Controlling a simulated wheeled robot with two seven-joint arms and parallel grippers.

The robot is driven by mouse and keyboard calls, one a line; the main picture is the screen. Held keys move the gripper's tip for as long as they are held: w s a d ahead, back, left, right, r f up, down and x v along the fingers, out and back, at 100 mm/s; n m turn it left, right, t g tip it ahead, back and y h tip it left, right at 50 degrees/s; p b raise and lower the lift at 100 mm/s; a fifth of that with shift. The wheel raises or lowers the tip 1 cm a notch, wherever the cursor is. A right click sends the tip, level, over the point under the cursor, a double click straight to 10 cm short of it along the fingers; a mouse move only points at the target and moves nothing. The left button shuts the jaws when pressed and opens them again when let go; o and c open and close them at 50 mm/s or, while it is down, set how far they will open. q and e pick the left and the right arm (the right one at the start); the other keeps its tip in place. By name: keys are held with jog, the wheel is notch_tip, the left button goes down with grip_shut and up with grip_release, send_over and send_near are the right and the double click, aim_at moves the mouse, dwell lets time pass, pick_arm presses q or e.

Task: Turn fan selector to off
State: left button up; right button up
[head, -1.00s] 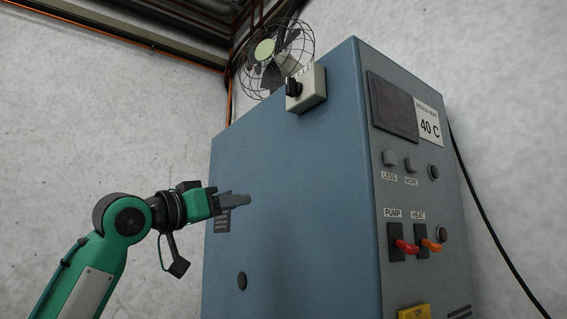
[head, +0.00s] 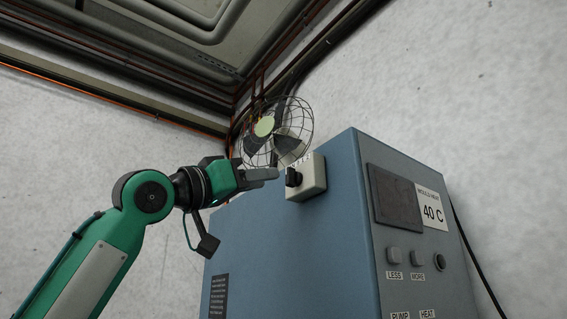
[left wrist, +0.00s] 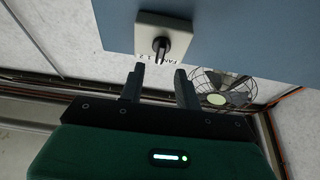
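The fan selector is a black knob (head: 293,178) on a pale box (head: 318,177) fixed to the upper edge of the blue cabinet. In the left wrist view the knob (left wrist: 160,48) sits on its square plate (left wrist: 176,29), beside small lettering. Which mark it points to is too small to tell. My left gripper (head: 276,174) is just left of the knob in the head view. In the left wrist view its two fingers (left wrist: 159,70) are apart with nothing between them, and the knob lies just beyond the gap. My right gripper is not in view.
A caged fan (head: 275,132) stands behind the selector box and also shows in the left wrist view (left wrist: 222,88). The blue cabinet (head: 300,250) carries a dark display (head: 394,197), a 40 C label (head: 432,208) and LESS and MORE buttons. Open air lies left of the cabinet.

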aim_at(286, 176)
pick_arm(q)
jog(key=p+x, duration=0.2)
jog(key=x, duration=0.2)
jog(key=shift+w+d+r, duration=0.15)
jog(key=shift+r, duration=0.05)
jog(key=shift+p+x, duration=0.5)
jog(key=shift+x, duration=0.4)
jog(key=shift+f, duration=0.2)
jog(key=shift+c, duration=0.4)
jog(key=c, duration=0.6)
